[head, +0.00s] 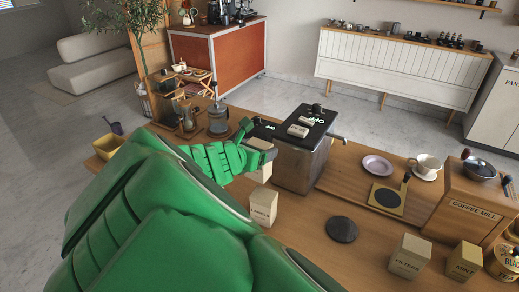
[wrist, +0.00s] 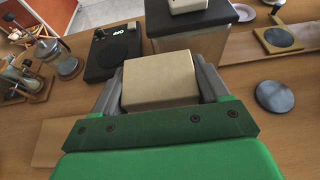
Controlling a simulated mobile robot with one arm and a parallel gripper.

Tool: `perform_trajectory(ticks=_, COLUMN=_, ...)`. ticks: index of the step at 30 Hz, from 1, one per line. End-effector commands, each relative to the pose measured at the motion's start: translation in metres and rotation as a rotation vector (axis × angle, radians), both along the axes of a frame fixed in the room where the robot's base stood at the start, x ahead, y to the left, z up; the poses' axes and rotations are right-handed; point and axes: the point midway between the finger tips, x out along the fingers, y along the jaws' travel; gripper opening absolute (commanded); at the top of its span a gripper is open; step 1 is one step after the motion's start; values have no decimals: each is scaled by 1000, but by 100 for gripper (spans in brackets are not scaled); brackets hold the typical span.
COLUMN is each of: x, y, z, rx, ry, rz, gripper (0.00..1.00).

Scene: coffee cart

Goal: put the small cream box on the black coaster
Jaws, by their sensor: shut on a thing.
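The small cream box (wrist: 160,80) is held between the two grey fingers of my gripper (wrist: 161,92) in the wrist view. In the head view my gripper (head: 266,156) is beside the dark-topped metal bin, and the cream box (head: 260,143) is partly hidden by the fingers. The black coaster (head: 341,229) is a flat round disc lying bare on the wooden counter, to the right of and nearer than my gripper. It also shows at the right in the wrist view (wrist: 275,96).
The metal bin (head: 297,165) stands close by, with a pale block (head: 298,131) on top. A LABELS box (head: 263,207) stands left of the coaster; FILTERS (head: 408,256) and another box (head: 464,260) stand right. A board with a black disc (head: 387,198) lies farther back.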

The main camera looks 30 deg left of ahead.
Motion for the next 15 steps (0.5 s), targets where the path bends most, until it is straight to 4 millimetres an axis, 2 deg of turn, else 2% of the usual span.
perform_trajectory(ticks=5, x=-3, y=-2, z=13, rx=5, ry=0, rz=0, gripper=41)
perform_trajectory(ticks=12, x=-3, y=-2, z=57, rx=9, ry=-2, rz=-2, gripper=41)
perform_trajectory(ticks=15, x=7, y=-24, z=53, rx=6, ry=0, rz=-61, gripper=41)
